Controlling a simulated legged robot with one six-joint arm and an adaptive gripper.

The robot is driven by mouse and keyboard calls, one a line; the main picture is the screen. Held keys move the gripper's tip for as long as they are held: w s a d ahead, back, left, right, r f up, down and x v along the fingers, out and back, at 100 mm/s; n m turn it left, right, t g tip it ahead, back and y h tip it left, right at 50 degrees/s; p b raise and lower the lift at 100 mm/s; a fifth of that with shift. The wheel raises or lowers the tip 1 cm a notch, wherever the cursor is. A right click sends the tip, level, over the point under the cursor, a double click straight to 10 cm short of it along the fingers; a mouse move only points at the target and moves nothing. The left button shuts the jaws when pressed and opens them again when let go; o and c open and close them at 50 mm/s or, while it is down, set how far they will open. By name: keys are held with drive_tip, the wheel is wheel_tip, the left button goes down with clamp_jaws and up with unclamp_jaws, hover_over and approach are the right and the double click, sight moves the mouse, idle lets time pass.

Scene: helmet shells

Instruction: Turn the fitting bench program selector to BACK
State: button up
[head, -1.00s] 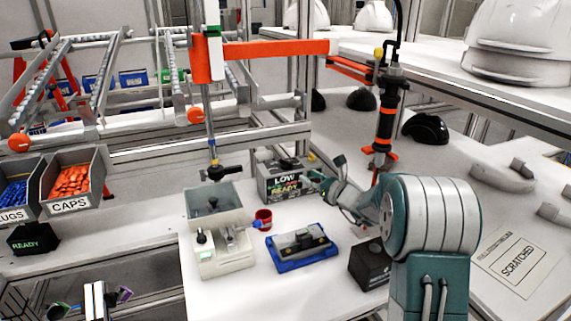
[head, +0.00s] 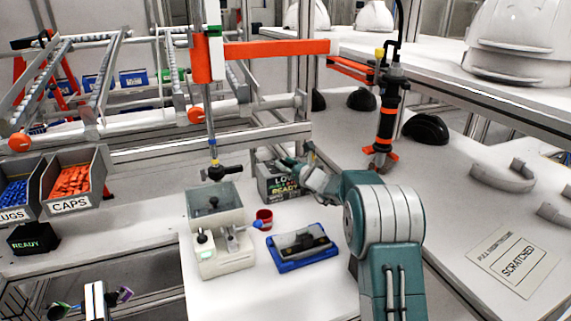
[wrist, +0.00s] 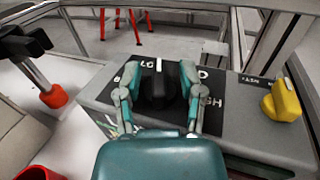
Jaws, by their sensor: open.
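The program selector is a black knob (wrist: 158,88) on top of a grey box (wrist: 262,135) in the wrist view. Its white pointer mark faces away from me, at a partly covered label reading "LO…D". A label starting with "B" shows at the left and one ending in "SH" at the right, both partly hidden by my fingers. My gripper (wrist: 160,74) is open, with one finger on each side of the knob; I cannot tell whether they touch it.
A yellow knob (wrist: 282,101) sits on the box's right part. A black lever with a red collar (wrist: 54,96) stands at the left in the wrist view. A red cup (head: 264,217), a beige fixture (head: 222,262) and a blue tray (head: 285,267) stand on the bench nearby.

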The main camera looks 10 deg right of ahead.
clamp_jaws()
drive_tip(key=shift+y, duration=0.3)
drive_tip(key=shift+n+g+y, duration=0.6)
drive_tip(key=shift+n, duration=0.1)
unclamp_jaws()
